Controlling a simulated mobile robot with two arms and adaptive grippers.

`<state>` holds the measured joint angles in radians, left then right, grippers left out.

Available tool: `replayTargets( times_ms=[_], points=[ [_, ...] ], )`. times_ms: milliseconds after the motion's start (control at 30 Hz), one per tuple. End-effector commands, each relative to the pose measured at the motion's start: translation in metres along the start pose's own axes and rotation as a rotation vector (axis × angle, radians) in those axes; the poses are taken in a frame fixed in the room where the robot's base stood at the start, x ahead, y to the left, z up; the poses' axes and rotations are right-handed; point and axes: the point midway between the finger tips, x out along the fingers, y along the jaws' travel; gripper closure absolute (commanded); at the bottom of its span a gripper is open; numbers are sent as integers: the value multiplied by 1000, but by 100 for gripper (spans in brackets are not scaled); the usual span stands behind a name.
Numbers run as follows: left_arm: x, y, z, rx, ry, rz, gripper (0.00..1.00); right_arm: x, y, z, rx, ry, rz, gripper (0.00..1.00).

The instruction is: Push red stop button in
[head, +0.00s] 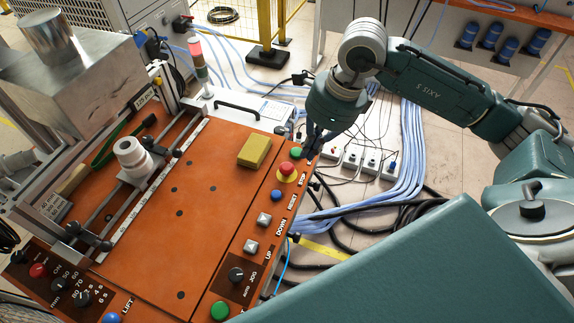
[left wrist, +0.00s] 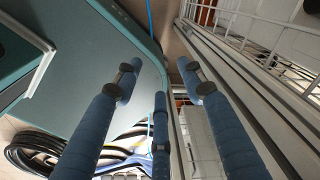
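The red stop button (head: 286,169) is a mushroom head on a yellow collar, on the orange panel (head: 240,215) along the machine's right edge in the head view. My right gripper (head: 309,152) points down beside that edge, just above and to the right of the button in the picture. Its dark fingers are close together and partly hidden by the wrist; a gap between them cannot be made out. I cannot tell whether they touch the panel. My left gripper (left wrist: 158,85) shows in the left wrist view with its blue fingers spread and nothing between them.
A green button (head: 296,152) and a blue button (head: 277,195) flank the stop button. A yellow block (head: 254,151) lies on the panel nearby. A sliding fixture (head: 135,158) stands left. Cables and a power strip (head: 362,158) lie on the floor at right.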

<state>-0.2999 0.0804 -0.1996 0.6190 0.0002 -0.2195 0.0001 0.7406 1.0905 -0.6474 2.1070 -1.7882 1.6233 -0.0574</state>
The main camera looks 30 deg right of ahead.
Motion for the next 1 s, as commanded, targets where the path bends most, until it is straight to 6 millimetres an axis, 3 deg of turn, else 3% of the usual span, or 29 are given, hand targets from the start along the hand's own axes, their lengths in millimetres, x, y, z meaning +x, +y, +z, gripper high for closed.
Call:
replayTargets(
  times_ms=[200,400,1000],
  points=[
    [0,0,0,0,0,1,60,-48,-1,0,-2,-3,-5,100],
    [0,1,0,0,0,1,60,-72,0,0,0,-2,-2,100],
    [0,1,-1,0,1,1,60,-77,0,-1,-1,0,0,100]
  ],
)
